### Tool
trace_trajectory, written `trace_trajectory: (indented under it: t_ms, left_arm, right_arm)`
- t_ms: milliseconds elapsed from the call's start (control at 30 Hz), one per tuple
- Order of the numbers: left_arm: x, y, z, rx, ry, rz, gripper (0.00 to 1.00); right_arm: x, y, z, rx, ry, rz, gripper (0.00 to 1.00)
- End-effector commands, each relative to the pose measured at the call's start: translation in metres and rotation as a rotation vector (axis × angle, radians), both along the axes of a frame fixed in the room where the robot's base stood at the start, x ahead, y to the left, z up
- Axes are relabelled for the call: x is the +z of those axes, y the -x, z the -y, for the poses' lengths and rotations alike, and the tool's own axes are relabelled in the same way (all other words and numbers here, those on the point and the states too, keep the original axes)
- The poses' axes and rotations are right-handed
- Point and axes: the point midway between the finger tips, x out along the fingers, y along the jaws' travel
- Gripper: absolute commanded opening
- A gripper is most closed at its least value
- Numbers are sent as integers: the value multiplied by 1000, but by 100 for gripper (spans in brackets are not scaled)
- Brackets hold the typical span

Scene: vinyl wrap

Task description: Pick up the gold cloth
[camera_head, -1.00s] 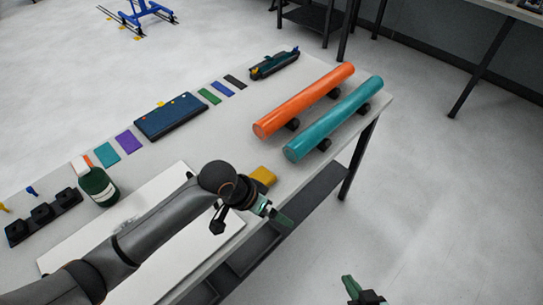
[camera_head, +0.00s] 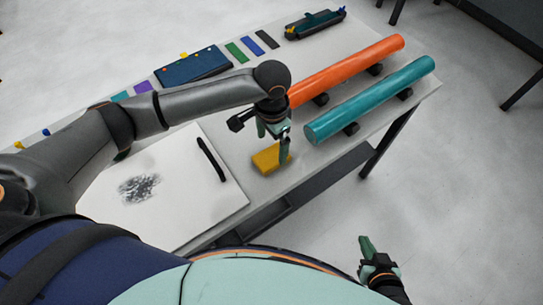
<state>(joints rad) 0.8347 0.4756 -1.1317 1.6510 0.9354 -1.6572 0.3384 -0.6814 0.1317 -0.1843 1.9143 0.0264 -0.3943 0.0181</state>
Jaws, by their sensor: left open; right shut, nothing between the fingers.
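The gold cloth (camera_head: 266,160) is a small folded yellow block lying on the table, close to its front edge and right of the white panel. My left gripper (camera_head: 285,154) points down directly over the cloth's right side, with green fingers that partly cover it. Its jaws are open, and I cannot tell whether a fingertip touches the cloth. My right gripper (camera_head: 366,246) is shut and empty, held off the table over the floor at the lower right.
A white panel (camera_head: 180,215) with a dark smudge and a black strip (camera_head: 212,160) lies left of the cloth. An orange roll (camera_head: 345,70) and a teal roll (camera_head: 370,100) rest on black supports at the right. A blue case (camera_head: 195,67) and coloured swatches lie behind.

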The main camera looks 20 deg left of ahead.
Motion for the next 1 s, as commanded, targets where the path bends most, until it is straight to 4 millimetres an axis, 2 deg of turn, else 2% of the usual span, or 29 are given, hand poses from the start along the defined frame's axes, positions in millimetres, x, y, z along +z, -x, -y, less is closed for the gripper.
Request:
trace_trajectory:
  t_ms: [167, 400, 700, 1000]
  left_arm:
    - [-15, 1, -1, 0, -1, -1, 100]
    - [-50, 2, -1, -1, 0, 0, 100]
    - [-55, 1, -1, -2, 0, 2, 100]
    - [-55, 1, -2, -1, 0, 2, 67]
  right_arm:
    - [0, 0, 0, 0, 0, 0, 0]
    - [-1, 0, 0, 0, 0, 0, 0]
    - [-1, 0, 0, 0, 0, 0, 0]
    - [0, -1, 0, 0, 0, 2, 0]
